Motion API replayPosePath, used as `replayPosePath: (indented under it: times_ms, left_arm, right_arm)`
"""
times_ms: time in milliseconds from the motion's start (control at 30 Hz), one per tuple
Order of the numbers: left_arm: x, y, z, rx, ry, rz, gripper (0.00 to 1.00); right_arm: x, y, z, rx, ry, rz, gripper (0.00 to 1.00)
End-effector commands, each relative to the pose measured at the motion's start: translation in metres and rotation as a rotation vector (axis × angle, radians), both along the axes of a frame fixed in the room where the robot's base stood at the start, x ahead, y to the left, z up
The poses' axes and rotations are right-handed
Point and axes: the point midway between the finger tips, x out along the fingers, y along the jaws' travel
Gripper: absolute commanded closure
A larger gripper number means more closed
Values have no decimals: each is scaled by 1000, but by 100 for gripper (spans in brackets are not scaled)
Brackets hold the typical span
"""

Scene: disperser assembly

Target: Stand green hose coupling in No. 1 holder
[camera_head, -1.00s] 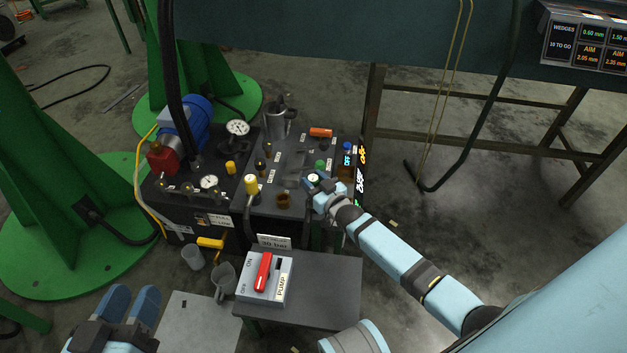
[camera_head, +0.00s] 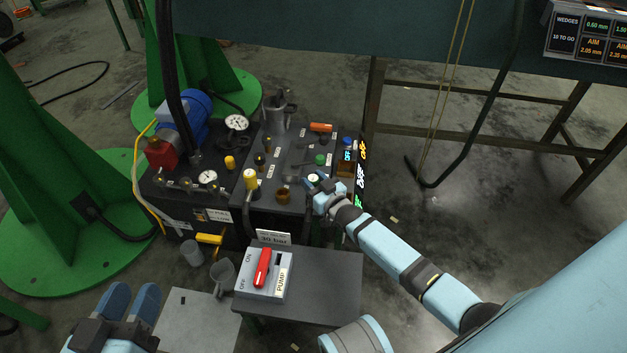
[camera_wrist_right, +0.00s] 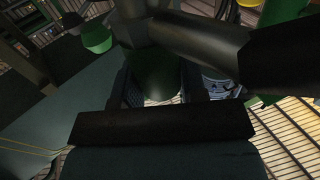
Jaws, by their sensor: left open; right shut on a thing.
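My right gripper (camera_head: 322,186) is low over the front right of the dark hydraulic unit. In the right wrist view it is shut on a dark green piece (camera_wrist_right: 155,78), which appears to be the green hose coupling; the head view mostly hides it behind the fingers. A separate green cap (camera_head: 320,159) stands on the panel just behind the gripper. The holder numbers are too small to read, so I cannot tell which is No. 1. My left gripper (camera_head: 131,295) is open and empty at the lower left.
The panel carries a metal jug (camera_head: 277,112), gauges (camera_head: 236,123), an orange part (camera_head: 321,127), a brown cup (camera_head: 283,195) and yellow-topped fittings (camera_head: 250,178). The pump switch box (camera_head: 263,275) with a red lever stands on a grey table (camera_head: 325,285) in front.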

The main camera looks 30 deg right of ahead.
Motion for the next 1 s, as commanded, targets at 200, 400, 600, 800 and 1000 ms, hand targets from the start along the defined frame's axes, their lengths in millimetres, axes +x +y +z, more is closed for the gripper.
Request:
replayPosePath:
  times_ms: [200, 400, 600, 800, 1000]
  left_arm:
    - [0, 0, -4, 0, 0, 0, 57]
    - [0, 0, -5, 0, 0, 0, 57]
    - [0, 0, -5, 0, 0, 0, 57]
    - [0, 0, -5, 3, -3, 2, 57]
    - [6, 3, 18, 26, -54, -3, 57]
  right_arm:
    - [1, 0, -5, 0, -3, 0, 100]
    - [1, 0, -7, 0, -2, 0, 45]
    - [0, 0, -7, 0, -1, 0, 31]
    - [0, 0, -9, 0, 2, 0, 31]
    - [-19, -3, -6, -1, 5, 0, 31]
